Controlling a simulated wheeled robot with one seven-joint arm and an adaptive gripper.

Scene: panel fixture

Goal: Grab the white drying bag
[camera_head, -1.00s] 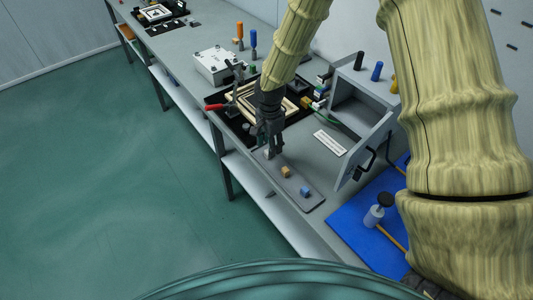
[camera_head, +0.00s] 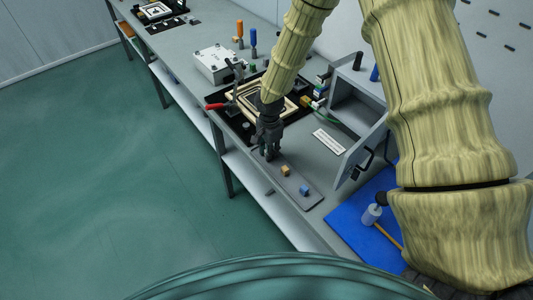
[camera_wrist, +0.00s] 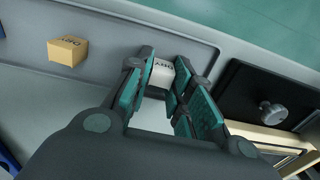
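The white drying bag (camera_wrist: 162,73) is a small white block with dark lettering, seen between my fingertips in the wrist view. In the head view my gripper hides it. My gripper (camera_head: 270,156) points down over the far end of a grey tray (camera_head: 312,198). In the wrist view my gripper (camera_wrist: 166,60) is open, its two teal-padded fingers on either side of the bag. I cannot tell whether either pad touches it.
A tan block (camera_head: 285,170) and a blue block (camera_head: 304,190) share the tray. A black-based fixture (camera_head: 221,116) with a red-handled clamp (camera_head: 215,106) lies behind my gripper. An open grey box door (camera_head: 360,158) stands to the right, near a blue mat (camera_head: 346,222).

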